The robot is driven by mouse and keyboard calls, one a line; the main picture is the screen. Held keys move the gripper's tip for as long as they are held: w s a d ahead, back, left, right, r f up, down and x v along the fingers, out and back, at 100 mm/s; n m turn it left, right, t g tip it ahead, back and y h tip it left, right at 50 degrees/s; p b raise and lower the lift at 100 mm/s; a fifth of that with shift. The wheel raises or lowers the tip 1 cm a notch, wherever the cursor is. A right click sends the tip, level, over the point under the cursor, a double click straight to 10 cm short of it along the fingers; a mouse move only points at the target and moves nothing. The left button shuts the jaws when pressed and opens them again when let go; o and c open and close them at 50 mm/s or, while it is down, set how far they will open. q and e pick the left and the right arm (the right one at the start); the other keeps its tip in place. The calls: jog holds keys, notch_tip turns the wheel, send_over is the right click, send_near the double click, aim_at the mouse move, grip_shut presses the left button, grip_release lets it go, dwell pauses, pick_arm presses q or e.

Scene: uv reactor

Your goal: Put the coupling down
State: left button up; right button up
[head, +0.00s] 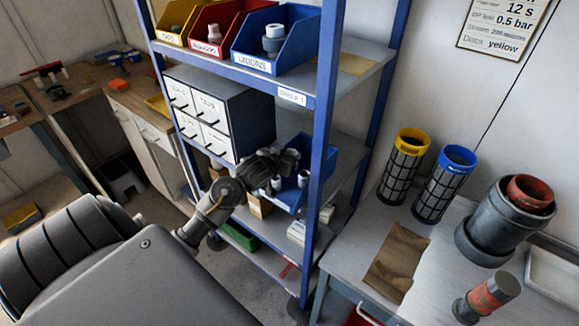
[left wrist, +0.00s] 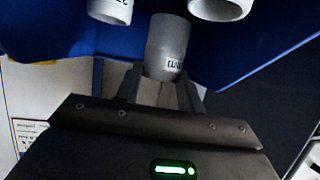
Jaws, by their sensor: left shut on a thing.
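My left gripper (head: 288,160) reaches into the rack at the blue bin (head: 322,160) on the middle shelf. In the left wrist view the gripper (left wrist: 163,82) is shut on a grey cylindrical coupling (left wrist: 167,45) with a small printed label. The blue bin's wall (left wrist: 60,30) fills the background behind it. Two paler fittings, one at the upper left (left wrist: 110,10) and one at the upper right (left wrist: 220,8), show beyond the coupling. In the head view the held coupling is hard to tell from the gripper and fittings. My right gripper is not in view.
Blue rack posts (head: 325,100) stand close to my left gripper. A drawer cabinet (head: 205,130) is left of it. Yellow, red and blue bins (head: 265,60) sit on the shelf above. The right bench (head: 350,235) holds two mesh cylinders (head: 443,185) and a grey housing (head: 485,240).

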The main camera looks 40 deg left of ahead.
pick_arm(q)
jog(key=shift+s+f, duration=0.1)
jog(key=shift+f, duration=0.3)
notch_tip(320, 180, down, 3)
jog(key=shift+r, duration=0.1)
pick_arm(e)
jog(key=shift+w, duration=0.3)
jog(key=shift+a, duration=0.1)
pick_arm(q)
jog(key=o, duration=0.7)
jog(key=shift+f, duration=0.2)
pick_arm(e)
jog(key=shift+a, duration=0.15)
pick_arm(q)
jog(key=shift+r, duration=0.25)
jog(key=v, duration=1.2)
jog(key=shift+f+b, duration=0.1)
jog(key=shift+b, duration=0.2)
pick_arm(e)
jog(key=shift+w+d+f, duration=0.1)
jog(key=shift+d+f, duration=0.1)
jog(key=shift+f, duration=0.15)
